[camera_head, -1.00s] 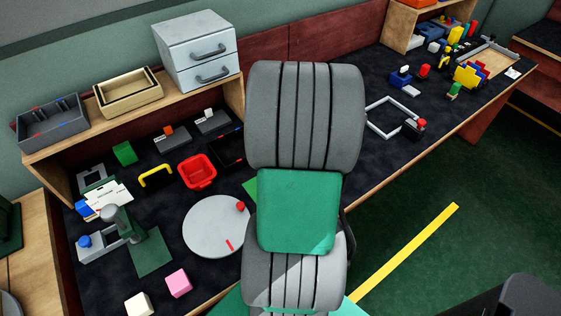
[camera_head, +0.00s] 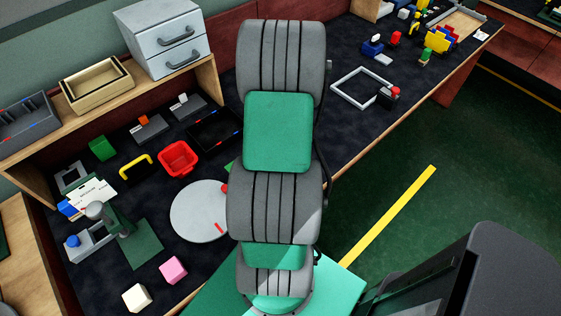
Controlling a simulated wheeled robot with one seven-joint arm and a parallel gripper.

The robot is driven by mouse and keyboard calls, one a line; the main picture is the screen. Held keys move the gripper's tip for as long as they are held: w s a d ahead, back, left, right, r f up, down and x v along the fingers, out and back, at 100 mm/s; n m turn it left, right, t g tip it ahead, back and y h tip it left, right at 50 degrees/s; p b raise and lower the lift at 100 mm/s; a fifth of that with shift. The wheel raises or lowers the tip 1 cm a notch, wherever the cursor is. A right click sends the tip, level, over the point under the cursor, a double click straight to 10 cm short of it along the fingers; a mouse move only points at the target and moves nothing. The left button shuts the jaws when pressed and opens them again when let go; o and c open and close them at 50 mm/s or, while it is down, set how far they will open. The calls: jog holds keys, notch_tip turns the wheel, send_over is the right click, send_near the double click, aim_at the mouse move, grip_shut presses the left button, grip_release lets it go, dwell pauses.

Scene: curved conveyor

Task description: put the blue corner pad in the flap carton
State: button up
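I cannot make out a flap carton in this view. No blue corner pad can be told for sure. Small blue items show: a blue piece (camera_head: 67,208) at the left of the desk, a blue knob (camera_head: 73,241) on a grey device below it, and a blue block (camera_head: 372,46) near the far end. My grey and green arm links stand in the middle of the view and hide part of the desk. My gripper cannot be made out.
A dark-topped desk (camera_head: 268,157) holds a red bin (camera_head: 178,160), a round grey disc (camera_head: 196,218) and a grey square frame (camera_head: 345,76). Grey drawers (camera_head: 150,22) stand on the shelf. A large dark shape (camera_head: 490,275) fills the lower right. Green floor (camera_head: 470,180) is open at right.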

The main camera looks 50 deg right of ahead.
jog(key=c, duration=1.3)
jog(key=shift+r, duration=0.15)
